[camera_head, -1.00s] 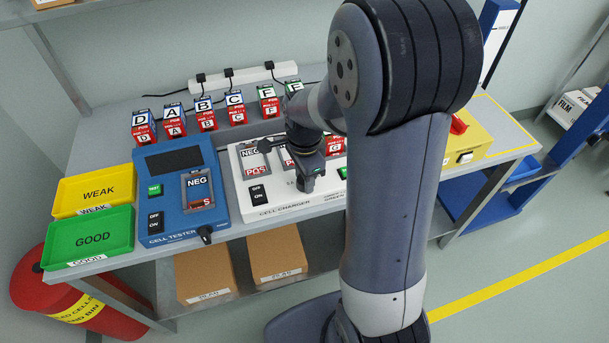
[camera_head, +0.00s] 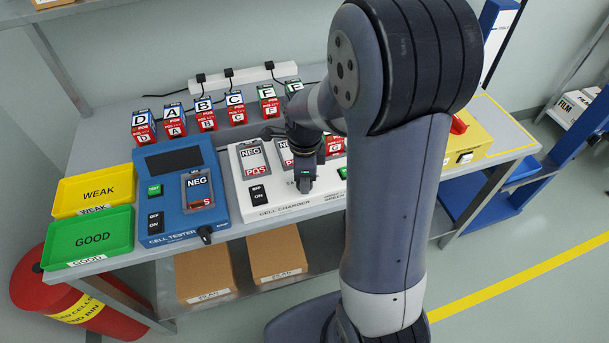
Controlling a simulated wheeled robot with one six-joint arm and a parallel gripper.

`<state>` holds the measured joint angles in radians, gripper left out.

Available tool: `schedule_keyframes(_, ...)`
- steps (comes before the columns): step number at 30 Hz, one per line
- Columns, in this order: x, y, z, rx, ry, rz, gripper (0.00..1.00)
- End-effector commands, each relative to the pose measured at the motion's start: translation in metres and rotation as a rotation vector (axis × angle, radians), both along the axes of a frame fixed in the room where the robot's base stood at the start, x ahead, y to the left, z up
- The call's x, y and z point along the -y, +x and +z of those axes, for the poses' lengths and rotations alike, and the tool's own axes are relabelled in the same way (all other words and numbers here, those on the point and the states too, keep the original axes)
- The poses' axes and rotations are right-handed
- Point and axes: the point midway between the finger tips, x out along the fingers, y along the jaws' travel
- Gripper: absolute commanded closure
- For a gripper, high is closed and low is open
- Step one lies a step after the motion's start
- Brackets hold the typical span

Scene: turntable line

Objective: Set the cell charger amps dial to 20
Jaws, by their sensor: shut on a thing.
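The white cell charger (camera_head: 278,208) sits on the bench in the middle of the view. It has an ON/OFF switch (camera_head: 258,194) at its left and battery bays marked NEG and POS (camera_head: 254,158) along its back. My gripper (camera_head: 305,184) points down at the front middle of the charger's top, right of the switch. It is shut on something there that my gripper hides. The amps dial and its scale cannot be made out behind my gripper and arm, so I cannot read the setting.
A blue cell tester (camera_head: 170,222) stands left of the charger. Yellow WEAK (camera_head: 90,189) and green GOOD (camera_head: 92,232) trays lie farther left. Several lettered cells (camera_head: 204,113) stand behind the charger near a power strip (camera_head: 240,76). A yellow device (camera_head: 470,138) is at right.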

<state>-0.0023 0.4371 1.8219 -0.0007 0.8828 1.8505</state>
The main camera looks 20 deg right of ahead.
Motion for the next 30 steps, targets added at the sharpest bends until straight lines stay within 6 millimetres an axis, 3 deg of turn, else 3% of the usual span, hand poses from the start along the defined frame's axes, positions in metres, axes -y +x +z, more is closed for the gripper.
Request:
schedule_keyframes(6, 0.0, 0.0, 0.0, 0.001, 0.001, -0.002, 0.86)
schedule_keyframes(7, 0.0, 0.0, 0.0, 0.001, 0.001, -0.002, 0.62)
schedule_keyframes(15, 0.0, 0.0, 0.0, 0.001, 0.001, -0.001, 0.41)
schedule_keyframes(23, 0.0, 0.0, 0.002, 0.001, 0.001, 0.0, 0.41)
schedule_keyframes(30, 0.0, 0.001, 0.037, 0.008, 0.001, 0.0, 0.41)
